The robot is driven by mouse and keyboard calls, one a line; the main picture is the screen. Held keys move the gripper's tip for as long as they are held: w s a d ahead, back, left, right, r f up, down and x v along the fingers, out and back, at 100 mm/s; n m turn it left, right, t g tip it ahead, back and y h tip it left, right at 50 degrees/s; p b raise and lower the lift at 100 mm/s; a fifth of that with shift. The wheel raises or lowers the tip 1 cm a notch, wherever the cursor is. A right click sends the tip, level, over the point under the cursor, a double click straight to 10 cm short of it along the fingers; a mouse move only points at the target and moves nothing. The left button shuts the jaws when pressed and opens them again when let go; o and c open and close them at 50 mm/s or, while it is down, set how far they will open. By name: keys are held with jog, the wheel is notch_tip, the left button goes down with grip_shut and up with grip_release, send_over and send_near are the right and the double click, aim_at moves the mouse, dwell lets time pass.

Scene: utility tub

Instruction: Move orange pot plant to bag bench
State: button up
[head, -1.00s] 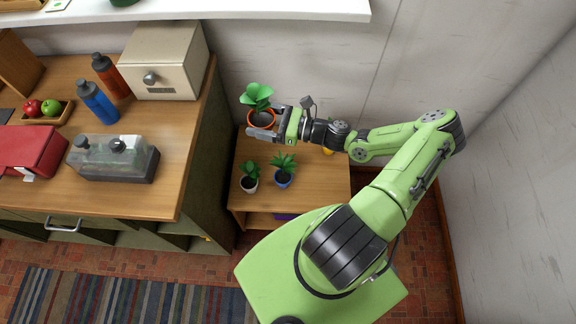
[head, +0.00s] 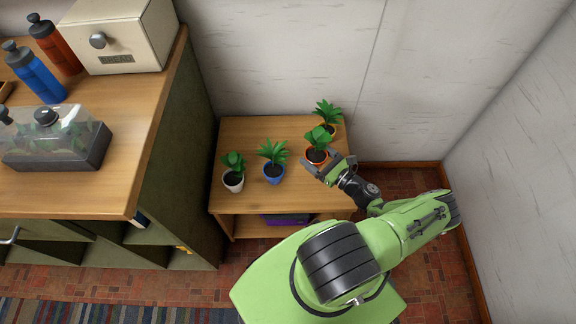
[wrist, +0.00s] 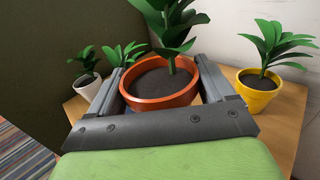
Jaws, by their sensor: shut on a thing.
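The orange pot plant (head: 316,156), a terracotta-orange pot with dark soil and green leaves, is upright at the right side of the low wooden bench (head: 240,140). My gripper (head: 322,166) is shut on this pot. In the wrist view, the orange pot (wrist: 160,100) sits between the two grey fingers of my gripper (wrist: 158,84). The pot is at or just above the bench top; I cannot tell whether it touches. Its lower part is hidden by the gripper.
A white pot plant (head: 233,180) and a blue pot plant (head: 273,172) stand left on the bench. A yellow pot plant (wrist: 257,88) stands close right of the held pot in the wrist view. A purple thing (head: 287,219) lies on the lower shelf. A counter (head: 150,130) stands left.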

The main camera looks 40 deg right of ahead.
notch_tip(320, 180, down, 9)
jog(key=b, duration=0.4)
jog(key=shift+f, duration=0.15)
